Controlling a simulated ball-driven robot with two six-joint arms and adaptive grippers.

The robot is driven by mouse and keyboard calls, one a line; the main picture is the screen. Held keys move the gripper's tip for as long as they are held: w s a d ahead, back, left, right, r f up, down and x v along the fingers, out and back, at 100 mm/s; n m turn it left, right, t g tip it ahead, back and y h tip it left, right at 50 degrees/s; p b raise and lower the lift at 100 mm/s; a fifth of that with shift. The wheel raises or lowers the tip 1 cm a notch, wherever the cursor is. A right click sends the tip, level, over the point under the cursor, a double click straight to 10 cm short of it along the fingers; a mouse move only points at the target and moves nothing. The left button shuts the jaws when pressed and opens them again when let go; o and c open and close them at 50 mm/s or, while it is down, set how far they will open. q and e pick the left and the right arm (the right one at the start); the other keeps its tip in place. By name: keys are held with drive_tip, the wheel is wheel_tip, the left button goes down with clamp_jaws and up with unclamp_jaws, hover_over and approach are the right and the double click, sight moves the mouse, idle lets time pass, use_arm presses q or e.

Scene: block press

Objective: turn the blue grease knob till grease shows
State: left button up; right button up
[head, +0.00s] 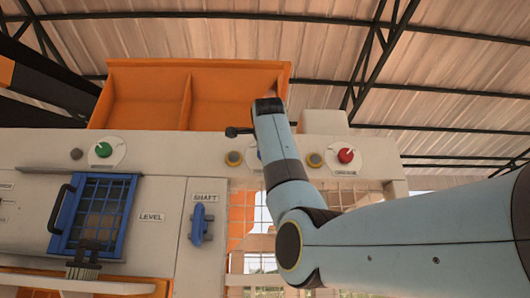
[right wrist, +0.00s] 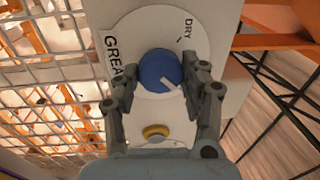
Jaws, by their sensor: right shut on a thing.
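The blue grease knob (right wrist: 160,70) sits on a round white plate (right wrist: 127,36) with the words "DRY" and "GREA", the rest of the second word being cut off from sight. A pale pointer mark on the knob points to the lower right of the right wrist view. My right gripper (right wrist: 163,76) is shut on the knob, one finger on each side. In the head view my right arm hides most of the knob and its plate. My left gripper is not in view.
A yellow-ringed button (right wrist: 156,132) is just below the plate. In the head view, a green knob (head: 103,149) is to the left and a red knob (head: 345,156) to the right. A blue barred hatch (head: 100,208) and blue shaft handle (head: 200,225) are on the lower left panel.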

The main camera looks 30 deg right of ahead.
drive_tip(key=shift+f, duration=0.1)
drive_tip(key=o, duration=1.2)
drive_tip(key=v, duration=1.2)
drive_tip(key=shift+w, duration=0.1)
